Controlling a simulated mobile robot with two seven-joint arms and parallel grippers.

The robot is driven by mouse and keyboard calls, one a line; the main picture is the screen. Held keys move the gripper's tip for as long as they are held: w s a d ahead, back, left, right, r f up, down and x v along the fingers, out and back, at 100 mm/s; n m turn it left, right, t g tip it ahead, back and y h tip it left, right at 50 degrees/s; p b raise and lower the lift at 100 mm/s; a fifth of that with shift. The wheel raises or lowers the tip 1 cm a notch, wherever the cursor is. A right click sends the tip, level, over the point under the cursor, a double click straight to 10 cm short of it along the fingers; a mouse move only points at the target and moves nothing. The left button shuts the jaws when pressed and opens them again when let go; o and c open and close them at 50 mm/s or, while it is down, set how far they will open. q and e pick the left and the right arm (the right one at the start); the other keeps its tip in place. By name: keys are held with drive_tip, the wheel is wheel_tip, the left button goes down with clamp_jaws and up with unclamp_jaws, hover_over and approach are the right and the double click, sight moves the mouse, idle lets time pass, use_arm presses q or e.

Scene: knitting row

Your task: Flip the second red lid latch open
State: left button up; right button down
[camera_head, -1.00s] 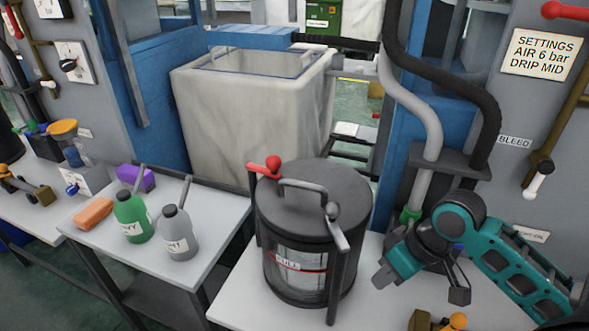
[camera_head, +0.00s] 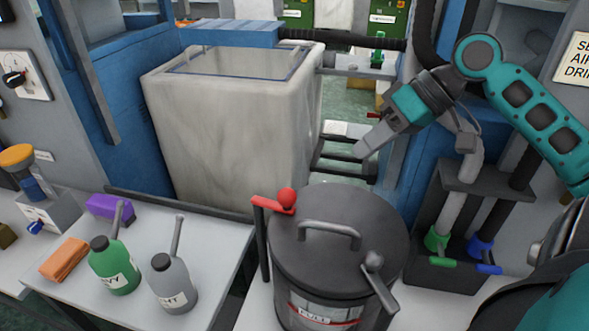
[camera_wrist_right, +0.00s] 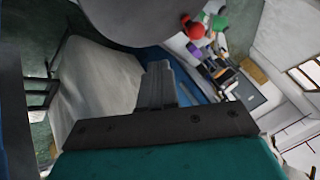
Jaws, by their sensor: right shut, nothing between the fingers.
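The dark round drum (camera_head: 325,290) stands on the bench with a grey lid (camera_head: 335,225) and a bent lid handle (camera_head: 330,230). A red latch with a red ball (camera_head: 286,198) sits at the lid's left rim. A grey latch with a dark ball (camera_head: 378,280) hangs over the front right rim. My right gripper (camera_head: 362,150) is shut and empty, raised above and behind the lid, apart from both latches. In the right wrist view its fingers (camera_wrist_right: 157,88) are together, with the lid edge (camera_wrist_right: 120,20) and red ball (camera_wrist_right: 194,28) beyond. My left gripper is out of view.
A large pale tank (camera_head: 225,130) stands behind. Pipes with green and blue valves (camera_head: 437,240) are right of the drum.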

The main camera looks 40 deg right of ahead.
drive_tip(key=b+x, duration=0.1)
drive_tip(key=x, duration=0.4)
drive_tip(key=b+x, duration=0.2)
drive_tip(key=x, duration=0.3)
drive_tip(key=shift+s+f+b, duration=0.2)
drive_tip(key=shift+f+b, duration=0.1)
drive_tip(key=shift+a+r, duration=0.2)
drive_tip(key=shift+a, duration=0.35)
drive_tip(key=shift+a+r, duration=0.2)
drive_tip(key=shift+a, duration=0.3)
drive_tip(key=shift+a+r+b, duration=0.2)
drive_tip(key=shift+a+b, duration=0.1)
drive_tip(key=shift+a, duration=0.3)
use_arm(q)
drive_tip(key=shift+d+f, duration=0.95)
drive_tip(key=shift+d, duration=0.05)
use_arm(e)
drive_tip(key=shift+a+r, duration=0.1)
drive_tip(key=shift+a, duration=0.2)
